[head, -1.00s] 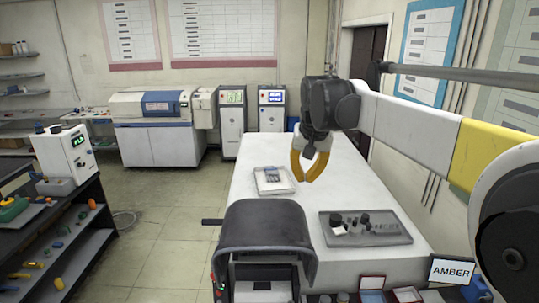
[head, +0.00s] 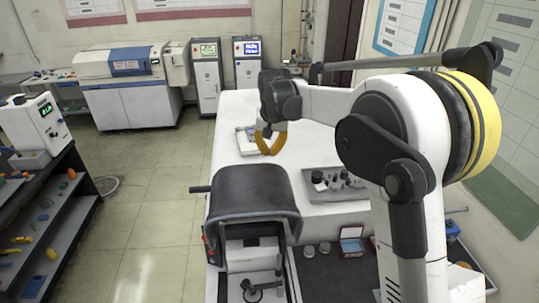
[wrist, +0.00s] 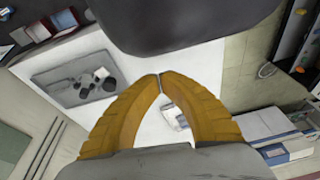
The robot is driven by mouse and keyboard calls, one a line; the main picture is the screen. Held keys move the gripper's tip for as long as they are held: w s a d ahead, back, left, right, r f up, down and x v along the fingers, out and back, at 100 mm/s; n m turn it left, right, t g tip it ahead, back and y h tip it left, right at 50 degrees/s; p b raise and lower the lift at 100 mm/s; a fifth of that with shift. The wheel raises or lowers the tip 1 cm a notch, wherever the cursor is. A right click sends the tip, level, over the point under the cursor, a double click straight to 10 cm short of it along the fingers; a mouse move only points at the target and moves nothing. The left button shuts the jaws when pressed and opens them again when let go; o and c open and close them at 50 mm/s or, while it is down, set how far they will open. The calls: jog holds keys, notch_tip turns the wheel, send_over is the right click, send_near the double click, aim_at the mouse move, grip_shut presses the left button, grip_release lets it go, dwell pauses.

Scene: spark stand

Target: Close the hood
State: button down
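The dark grey curved hood (head: 255,190) is raised over the spark stand (head: 252,260), whose light interior and small round fitting show below it. A dark handle (head: 200,189) sticks out from the hood's left side. My gripper (head: 269,152) has yellow fingers and hangs just behind the hood, over the white table; I cannot tell the exact gap. In the wrist view its fingertips (wrist: 160,76) meet with nothing visible between them, and the dark hood (wrist: 185,22) fills the top middle.
A white table (head: 230,125) lies behind the stand. It bears a white tray (head: 243,141) and a grey plate with dark knobs (head: 335,185). Small containers (head: 325,248) stand right of the stand. A dark shelf unit (head: 70,215) is at left, with open floor between.

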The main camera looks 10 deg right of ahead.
jog(key=shift+s+a+f, duration=0.1)
jog(key=shift+s+f, duration=0.1)
jog(key=shift+s, duration=0.85)
jog(key=shift+s+f, duration=0.1)
jog(key=shift+f, duration=0.15)
